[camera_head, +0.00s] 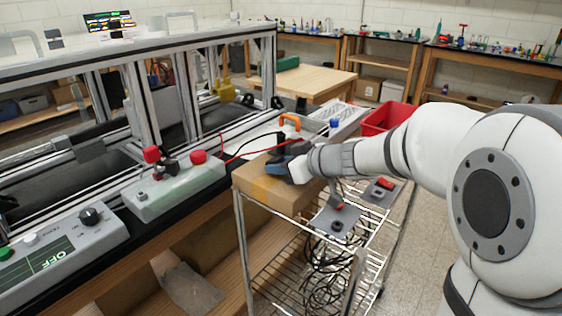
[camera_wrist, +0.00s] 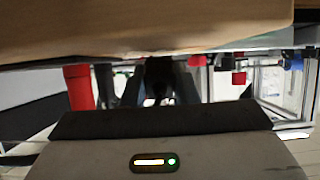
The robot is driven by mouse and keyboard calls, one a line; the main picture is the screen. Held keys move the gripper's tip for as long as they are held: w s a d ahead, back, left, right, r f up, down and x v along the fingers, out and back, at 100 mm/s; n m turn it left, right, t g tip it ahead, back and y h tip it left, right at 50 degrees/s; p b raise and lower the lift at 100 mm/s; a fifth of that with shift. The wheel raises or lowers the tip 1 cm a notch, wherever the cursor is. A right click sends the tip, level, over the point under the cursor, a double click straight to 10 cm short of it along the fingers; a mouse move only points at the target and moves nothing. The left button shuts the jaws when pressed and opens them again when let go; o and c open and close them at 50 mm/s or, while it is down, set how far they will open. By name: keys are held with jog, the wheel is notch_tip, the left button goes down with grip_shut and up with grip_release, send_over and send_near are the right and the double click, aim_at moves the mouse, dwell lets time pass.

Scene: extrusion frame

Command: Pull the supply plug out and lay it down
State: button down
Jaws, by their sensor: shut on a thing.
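My gripper (camera_head: 283,157) is just above a cardboard box on the wire cart. It is shut on a dark piece that I take to be the supply plug (camera_wrist: 159,78), which shows black between the fingers in the wrist view. In the head view my gripper and its fingers hide most of the plug. A black lead and a red lead run from near the gripper left toward the frame. The grey-green unit (camera_head: 170,188) on the bench has red knobs and a dark part between them. I cannot tell whether the plug touches the box.
The cardboard box (camera_head: 268,186) tops the wire cart (camera_head: 252,262), which holds coiled black cables lower down. A control panel (camera_head: 62,248) reading OFF sits at lower left. The aluminium frame (camera_head: 137,100) stands behind. A red bin (camera_head: 388,118) is beyond my arm.

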jog(key=c, duration=1.1)
grip_release()
jog(key=shift+o, duration=0.2)
jog(key=v, duration=0.7)
jog(key=shift+s+d+r, duration=0.15)
jog(key=shift+s+d, duration=0.1)
jog(key=shift+d, duration=0.05)
